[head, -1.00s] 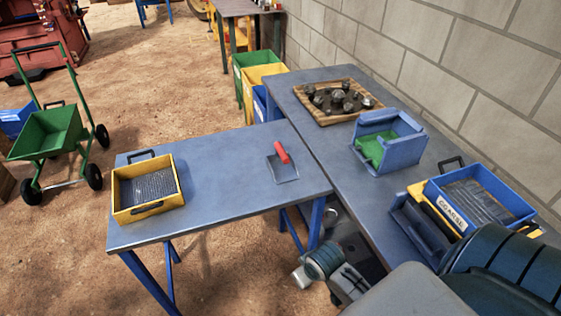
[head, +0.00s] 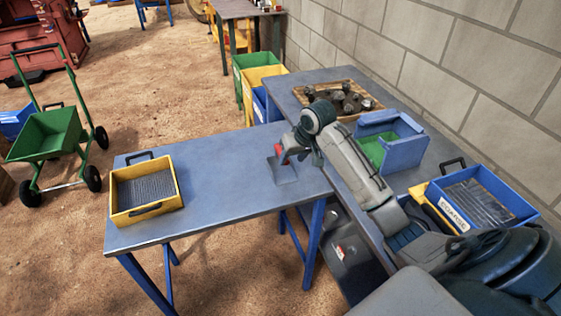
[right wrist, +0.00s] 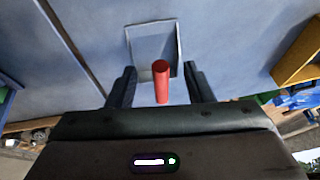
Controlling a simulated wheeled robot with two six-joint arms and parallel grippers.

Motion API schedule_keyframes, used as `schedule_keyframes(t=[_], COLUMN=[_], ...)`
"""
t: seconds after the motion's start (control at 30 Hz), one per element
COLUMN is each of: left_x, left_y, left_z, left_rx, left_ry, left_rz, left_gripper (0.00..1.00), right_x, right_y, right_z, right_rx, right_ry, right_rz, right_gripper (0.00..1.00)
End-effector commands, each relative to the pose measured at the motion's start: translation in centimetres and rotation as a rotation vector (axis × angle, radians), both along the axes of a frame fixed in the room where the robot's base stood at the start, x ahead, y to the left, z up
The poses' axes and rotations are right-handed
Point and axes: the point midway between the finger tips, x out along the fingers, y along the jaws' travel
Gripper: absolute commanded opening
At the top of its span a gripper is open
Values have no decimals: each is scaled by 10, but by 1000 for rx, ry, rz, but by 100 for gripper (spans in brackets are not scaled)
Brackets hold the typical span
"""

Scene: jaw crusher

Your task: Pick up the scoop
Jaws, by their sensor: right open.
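The scoop (head: 284,171) lies on the blue-grey table, its flat metal pan toward the front and its red handle partly hidden behind my right gripper (head: 287,151) in the head view. In the right wrist view the scoop's pan (right wrist: 153,42) lies beyond the fingertips. Its red handle (right wrist: 161,82) sits between the two dark fingers of my right gripper (right wrist: 160,75), with a gap on each side. The right gripper is open and holds nothing. My left gripper is not in view.
A yellow-rimmed sieve box (head: 146,190) stands at the table's left end. On the side bench are a wooden tray of rocks (head: 340,100), a blue box with green inside (head: 402,150) and a blue sieve box (head: 485,190). The table's middle is clear.

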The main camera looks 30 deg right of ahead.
Motion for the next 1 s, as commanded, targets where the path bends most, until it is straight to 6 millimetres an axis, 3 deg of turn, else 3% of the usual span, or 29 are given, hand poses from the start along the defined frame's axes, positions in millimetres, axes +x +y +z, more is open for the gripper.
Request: schedule_keyframes(t=[0.1,0.23,1.0], left_x=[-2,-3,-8], left_y=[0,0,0], left_z=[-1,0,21], left_rx=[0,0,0], left_ry=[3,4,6], left_rz=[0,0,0], left_gripper=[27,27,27], right_x=[18,26,72], right_y=[-18,-24,-9], right_z=[30,39,-43], right_rx=[27,45,47], right_ry=[-14,-16,-14], right_rz=[-35,-52,-53], right_gripper=[47,47,47])
